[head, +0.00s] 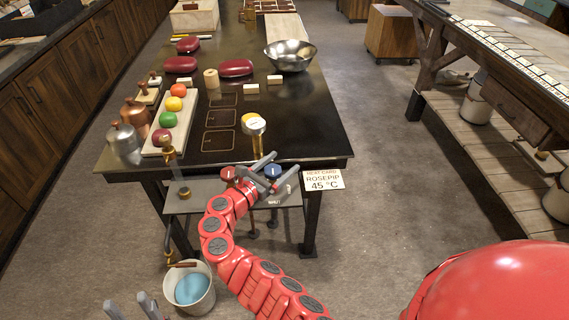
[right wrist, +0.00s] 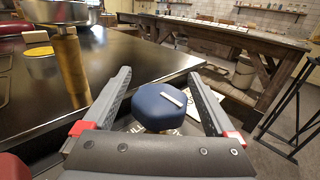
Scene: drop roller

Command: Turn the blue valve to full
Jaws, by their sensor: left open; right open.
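The blue valve (head: 272,170) is a knob on the grey shelf at the table's near edge. In the right wrist view the blue valve (right wrist: 158,107) is a faceted cap with a white pointer mark near its upper right. Part of a label, reading "ULL", shows just below it. My right gripper (head: 279,167) is open, one finger on each side of the valve; I cannot tell if they touch it. Its open fingers also show in the right wrist view (right wrist: 160,85). My left gripper (head: 132,306) is open and empty at the bottom left, away from the shelf.
A red valve (head: 228,173) sits left of the blue one. A brass post (head: 257,144) stands behind. A card (head: 323,181) reading "ROSEPIP 45 °C" hangs at the table corner. A bucket of blue liquid (head: 192,290) stands on the floor. A steel bowl (head: 290,55) sits further back.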

